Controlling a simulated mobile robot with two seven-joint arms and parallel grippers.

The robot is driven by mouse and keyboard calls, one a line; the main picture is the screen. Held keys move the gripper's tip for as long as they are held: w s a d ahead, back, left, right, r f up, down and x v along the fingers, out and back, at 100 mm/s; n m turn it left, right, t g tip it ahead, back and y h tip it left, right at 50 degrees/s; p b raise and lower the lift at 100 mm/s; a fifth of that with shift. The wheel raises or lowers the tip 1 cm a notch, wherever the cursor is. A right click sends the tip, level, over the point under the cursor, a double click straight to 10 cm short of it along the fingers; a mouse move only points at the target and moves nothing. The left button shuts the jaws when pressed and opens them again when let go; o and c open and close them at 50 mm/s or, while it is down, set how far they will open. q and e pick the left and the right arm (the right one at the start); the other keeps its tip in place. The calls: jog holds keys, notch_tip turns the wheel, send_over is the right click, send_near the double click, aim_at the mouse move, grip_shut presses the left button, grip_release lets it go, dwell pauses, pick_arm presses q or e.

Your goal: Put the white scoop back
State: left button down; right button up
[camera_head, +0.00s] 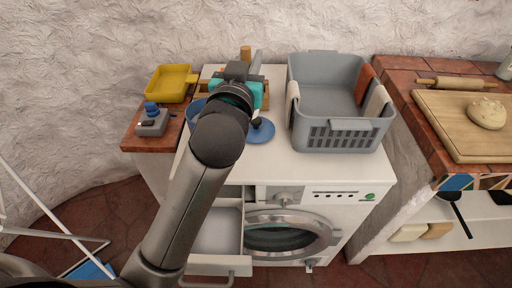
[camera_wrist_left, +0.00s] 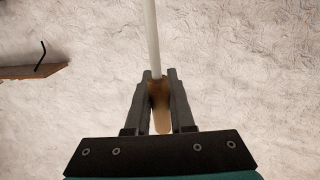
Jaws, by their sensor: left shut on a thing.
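My left gripper (camera_head: 243,72) is raised above the back of the white washing machine (camera_head: 340,170). In the left wrist view, my left gripper (camera_wrist_left: 160,88) is shut on a thin white stem (camera_wrist_left: 152,35) with a tan, wood-like part (camera_wrist_left: 161,118) between the fingers. It appears to be the white scoop, but no scoop bowl shows. The stem runs out of the top of the wrist view. In the head view a short tan piece (camera_head: 246,53) shows beside the fingers. The arm hides part of the machine top. My right gripper is not in view.
A grey basket (camera_head: 345,136) with cloths stands right on the machine. A blue lid-like thing (camera_head: 261,131) lies near the arm. A yellow tray (camera_head: 170,82) and a small grey device (camera_head: 152,124) are left. The front drawer (camera_head: 218,232) is open.

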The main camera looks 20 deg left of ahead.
pick_arm(q)
notch_tip(320, 180, up, 4)
jog(key=w, duration=0.2)
notch_tip(320, 180, down, 20)
jog(key=d+b, duration=0.1)
jog(key=b, duration=0.6)
jog(key=shift+w+h, duration=0.15)
jog(key=shift+h, duration=0.15)
jog(key=c, duration=0.8)
grip_release()
jog(key=shift+r, duration=0.1)
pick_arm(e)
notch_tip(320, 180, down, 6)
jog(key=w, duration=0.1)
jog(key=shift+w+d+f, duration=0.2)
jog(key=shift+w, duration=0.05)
pick_arm(q)
jog(key=s, duration=0.8)
jog(key=s+d, duration=0.1)
jog(key=s, duration=0.3)
jog(key=shift+r, duration=0.15)
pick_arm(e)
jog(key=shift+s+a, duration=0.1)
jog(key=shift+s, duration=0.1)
